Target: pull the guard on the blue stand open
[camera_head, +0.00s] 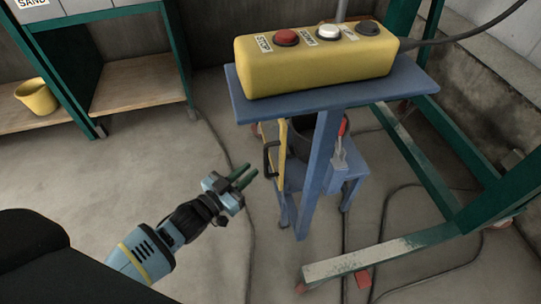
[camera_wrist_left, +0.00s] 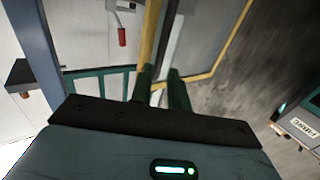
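The blue stand (camera_head: 316,178) is right of centre in the head view, under a blue shelf. The guard has a yellow frame (camera_head: 282,152) on the stand's left side, with a black handle (camera_head: 268,158) facing my left gripper. In the left wrist view the guard's yellow frame (camera_wrist_left: 216,68) spans the upper middle. My left gripper (camera_head: 248,174) is just left of the handle, its green fingers pointing towards it. The fingers (camera_wrist_left: 160,74) show a gap with nothing clearly held between them. My right gripper is out of view.
A yellow control box (camera_head: 315,68) with buttons sits on the blue shelf (camera_head: 250,106) above the guard. A red-handled lever (camera_head: 342,126) is on the stand's right side. Green frame legs (camera_head: 425,165) and floor cables are to the right. The floor at left is clear.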

